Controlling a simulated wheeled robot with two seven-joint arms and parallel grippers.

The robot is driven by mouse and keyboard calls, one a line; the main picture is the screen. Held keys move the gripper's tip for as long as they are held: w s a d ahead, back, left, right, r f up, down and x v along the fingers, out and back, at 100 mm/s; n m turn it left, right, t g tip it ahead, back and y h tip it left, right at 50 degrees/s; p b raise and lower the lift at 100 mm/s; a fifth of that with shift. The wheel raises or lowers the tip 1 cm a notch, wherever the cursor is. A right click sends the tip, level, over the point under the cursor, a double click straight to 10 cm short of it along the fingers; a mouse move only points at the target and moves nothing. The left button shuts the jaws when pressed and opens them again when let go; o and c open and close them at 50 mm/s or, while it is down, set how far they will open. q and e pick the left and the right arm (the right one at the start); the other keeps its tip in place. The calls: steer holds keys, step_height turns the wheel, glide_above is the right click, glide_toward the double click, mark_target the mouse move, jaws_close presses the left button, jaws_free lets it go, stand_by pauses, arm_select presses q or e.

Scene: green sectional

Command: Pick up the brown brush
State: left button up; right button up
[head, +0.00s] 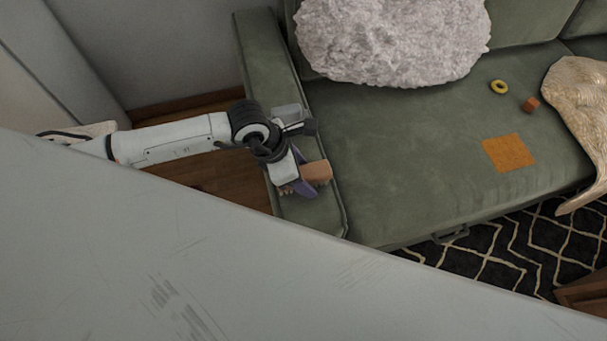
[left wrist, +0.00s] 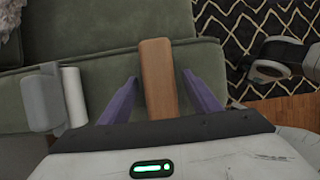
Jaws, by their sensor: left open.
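The brown brush (head: 317,172) lies on the green sofa's armrest, near its front end. In the left wrist view the brush (left wrist: 157,72) is a long brown block running up the picture between two purple fingers. My left gripper (left wrist: 160,78) is open, with one finger on each side of the brush and a visible gap on both sides. In the head view my left gripper (head: 303,177) is over the armrest and hides part of the brush. My right gripper is not seen.
A grey and white object (left wrist: 42,100) lies left of my left gripper. The sofa seat (head: 400,160) holds a fluffy pillow (head: 390,40), an orange cloth (head: 508,152), a yellow ring (head: 499,87), a small brown block (head: 531,104) and a beige throw (head: 580,100). The near seat is clear.

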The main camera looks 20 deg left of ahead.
mark_target(303, 172)
arm_select(q)
steer(key=shift+d+f, duration=0.1)
steer(key=c, duration=1.2)
step_height(303, 172, up, 10)
steer(key=shift+r, duration=0.1)
